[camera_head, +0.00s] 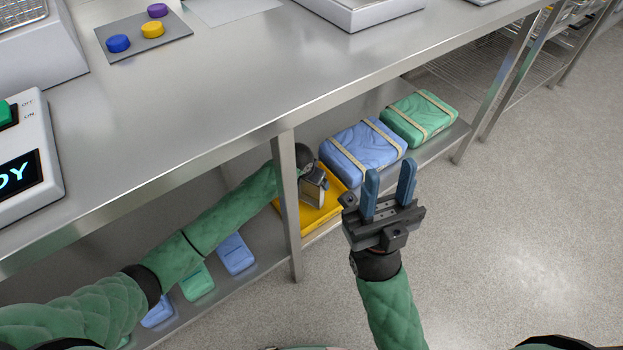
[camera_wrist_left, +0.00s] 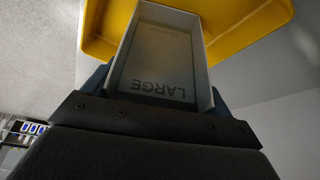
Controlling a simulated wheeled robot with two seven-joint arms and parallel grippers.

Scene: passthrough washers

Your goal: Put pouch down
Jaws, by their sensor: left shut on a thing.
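A pale grey pouch marked LARGE (camera_wrist_left: 158,60) is between the fingers of my left gripper (camera_wrist_left: 160,92) in the left wrist view. My left gripper is shut on it. A yellow tray (camera_wrist_left: 245,38) lies just beyond the pouch. In the head view my left arm reaches under the table past a leg, and the left gripper (camera_head: 314,190) is over the yellow tray (camera_head: 329,214) on the lower shelf; whether the pouch touches the tray cannot be told. My right gripper (camera_head: 389,184) is open and empty in front of the shelf.
A blue strapped bundle (camera_head: 362,150) and a green one (camera_head: 418,118) lie on the lower shelf right of the tray. Blue and green packs (camera_head: 236,254) lie left of the table leg (camera_head: 288,205). The tabletop (camera_head: 200,110) is above my left arm. The floor at right is clear.

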